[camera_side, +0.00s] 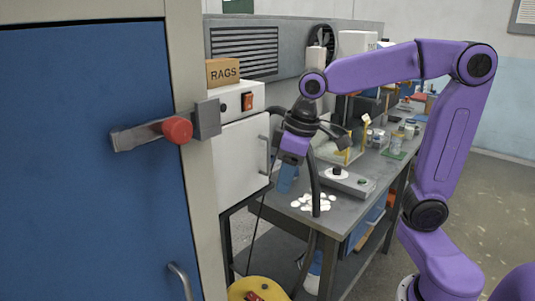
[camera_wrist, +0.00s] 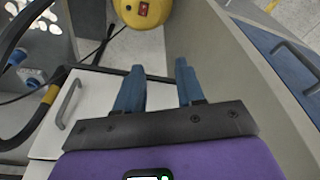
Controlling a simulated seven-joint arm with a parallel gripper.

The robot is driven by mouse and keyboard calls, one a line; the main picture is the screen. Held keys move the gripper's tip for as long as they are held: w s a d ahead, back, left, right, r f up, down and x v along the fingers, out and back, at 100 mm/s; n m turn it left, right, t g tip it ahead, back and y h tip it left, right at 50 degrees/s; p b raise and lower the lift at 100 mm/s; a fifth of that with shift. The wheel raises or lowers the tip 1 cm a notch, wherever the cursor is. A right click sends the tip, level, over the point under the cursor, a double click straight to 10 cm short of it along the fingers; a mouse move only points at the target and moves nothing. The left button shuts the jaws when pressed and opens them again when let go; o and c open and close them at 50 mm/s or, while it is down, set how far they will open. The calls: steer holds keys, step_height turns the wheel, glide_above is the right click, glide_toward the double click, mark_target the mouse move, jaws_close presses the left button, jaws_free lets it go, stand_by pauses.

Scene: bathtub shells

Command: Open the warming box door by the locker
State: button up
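The warming box is a white cabinet (camera_side: 240,160) beside the locker. Its door looks shut in the side view and carries a grey bar handle (camera_side: 264,154) near its right edge. The wrist view shows the white door (camera_wrist: 95,105) with the handle (camera_wrist: 68,104) at its left. The blue locker door (camera_side: 90,170) fills the left of the side view; its blue panel (camera_wrist: 290,55) is at the right of the wrist view. My gripper (camera_side: 286,180) points down just right of the handle in the side view. Its two blue fingers (camera_wrist: 159,68) are apart, with nothing between them.
A latch with a red knob (camera_side: 177,130) juts from the locker. A RAGS box (camera_side: 222,72) sits on the warming box. A workbench (camera_side: 345,215) with white pieces (camera_side: 312,202) stands to the right. A yellow round object (camera_side: 257,289) is on the floor below.

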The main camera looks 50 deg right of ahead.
steer(key=w+d+r+m+t+h, duration=0.1)
steer(key=w+d+r+m, duration=0.4)
steer(key=d, duration=0.3)
steer(key=w+d+r+m+t+h, duration=0.1)
steer(key=w+d+r+m, duration=0.1)
steer(key=w+d+r, duration=0.45)
glide_above(269, 171)
steer(key=f, duration=1.8)
steer(key=shift+w+d, duration=0.2)
steer(key=shift+w, duration=0.05)
jaws_close()
